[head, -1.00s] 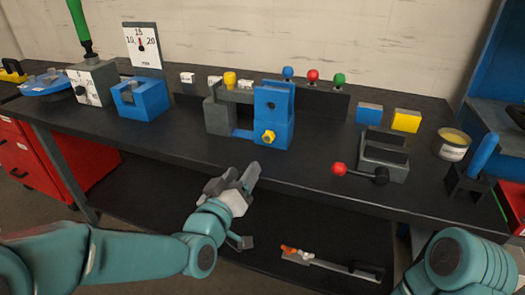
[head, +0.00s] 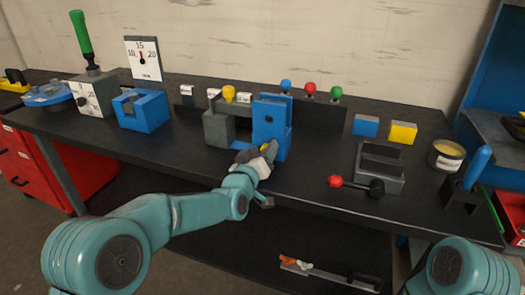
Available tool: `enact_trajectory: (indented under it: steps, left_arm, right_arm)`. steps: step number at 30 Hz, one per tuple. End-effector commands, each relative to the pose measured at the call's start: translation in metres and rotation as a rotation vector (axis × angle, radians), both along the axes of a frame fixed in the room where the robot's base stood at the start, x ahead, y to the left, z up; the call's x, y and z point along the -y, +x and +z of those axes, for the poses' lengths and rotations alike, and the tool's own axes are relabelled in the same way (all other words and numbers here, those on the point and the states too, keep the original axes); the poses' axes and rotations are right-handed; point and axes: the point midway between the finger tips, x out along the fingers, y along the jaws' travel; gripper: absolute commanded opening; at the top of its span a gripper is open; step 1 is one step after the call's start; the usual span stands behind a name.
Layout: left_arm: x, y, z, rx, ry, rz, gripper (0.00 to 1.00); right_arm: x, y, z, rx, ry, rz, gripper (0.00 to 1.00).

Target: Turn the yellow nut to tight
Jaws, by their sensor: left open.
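The yellow nut (head: 265,148) is on the front face of the upright blue block (head: 271,112), near its foot. Only a small yellow part of it shows, because my left gripper covers the rest. My left gripper (head: 260,155) is open in front of the nut, at the front of the bench. I cannot tell whether its fingers are around the nut or touching it. My right gripper is out of view.
A grey block (head: 217,129) adjoins the blue block. A blue vise-like block (head: 143,106) stands to the left. To the right are a grey bracket (head: 388,184) and a lever with a red ball (head: 334,181). The black bench top (head: 185,160) is clear at front left.

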Motion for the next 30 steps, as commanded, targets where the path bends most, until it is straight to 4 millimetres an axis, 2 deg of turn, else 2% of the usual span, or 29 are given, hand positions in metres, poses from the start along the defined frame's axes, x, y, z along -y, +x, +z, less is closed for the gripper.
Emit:
enact_trajectory:
  steps: [5, 10, 11, 20, 30]
  left_arm:
    - [0.001, -0.001, 0.000, 0.000, 0.000, 0.000, 0.57]
    - [0.001, -0.001, 0.000, 0.001, 0.000, 0.001, 0.05]
    - [0.001, -0.001, 0.000, 0.001, 0.000, 0.001, 0.01]
    - [0.001, -0.001, -0.001, 0.012, 0.031, 0.001, 0.01]
    - [0.002, -0.001, -0.001, 0.080, 0.233, 0.002, 0.01]
  right_arm:
    - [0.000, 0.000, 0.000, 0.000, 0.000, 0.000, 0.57]
    - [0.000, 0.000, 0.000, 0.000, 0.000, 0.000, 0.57]
    - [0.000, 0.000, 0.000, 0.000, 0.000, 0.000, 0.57]
    - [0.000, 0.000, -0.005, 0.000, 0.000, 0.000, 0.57]
    - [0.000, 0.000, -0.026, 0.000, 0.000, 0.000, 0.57]
